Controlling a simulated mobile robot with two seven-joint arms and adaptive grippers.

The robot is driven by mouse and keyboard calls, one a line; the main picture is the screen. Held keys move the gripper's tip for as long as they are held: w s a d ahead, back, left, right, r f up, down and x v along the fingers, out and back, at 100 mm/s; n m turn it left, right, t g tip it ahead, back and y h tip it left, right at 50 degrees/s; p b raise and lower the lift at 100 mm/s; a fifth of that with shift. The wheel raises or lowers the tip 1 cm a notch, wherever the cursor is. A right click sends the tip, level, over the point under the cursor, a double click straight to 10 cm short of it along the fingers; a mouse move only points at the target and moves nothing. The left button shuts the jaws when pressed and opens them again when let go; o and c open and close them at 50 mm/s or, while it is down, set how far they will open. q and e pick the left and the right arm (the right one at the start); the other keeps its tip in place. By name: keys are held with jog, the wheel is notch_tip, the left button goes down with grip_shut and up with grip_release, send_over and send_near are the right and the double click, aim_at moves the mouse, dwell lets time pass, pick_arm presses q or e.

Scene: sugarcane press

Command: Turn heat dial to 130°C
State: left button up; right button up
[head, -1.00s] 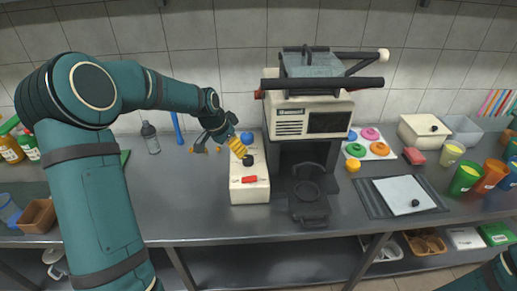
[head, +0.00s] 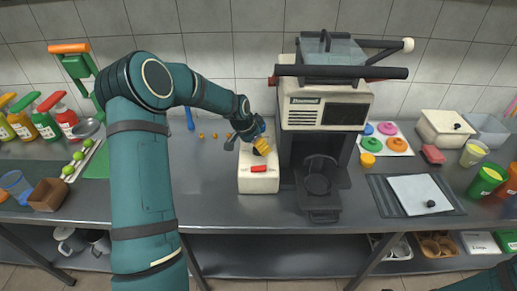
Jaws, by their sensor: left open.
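The white control box (head: 258,184) stands on the counter just left of the press, with a red switch (head: 258,169) on its top near the front. The dial's marks and setting cannot be read. My right gripper is out of view.
The press (head: 322,110) stands close to the right of the box. A grey mat with a white board (head: 420,193) lies farther right. Small orange pieces (head: 201,135) lie behind the box to the left. The counter between my left arm and the box is clear.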

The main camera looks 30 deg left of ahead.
pick_arm(q)
jog(key=shift+x, duration=1.15)
jog(key=c, duration=1.2)
jog(key=shift+n+y+b, duration=0.3)
jog(key=shift+n+b, duration=0.3)
jog(key=shift+n, duration=0.1)
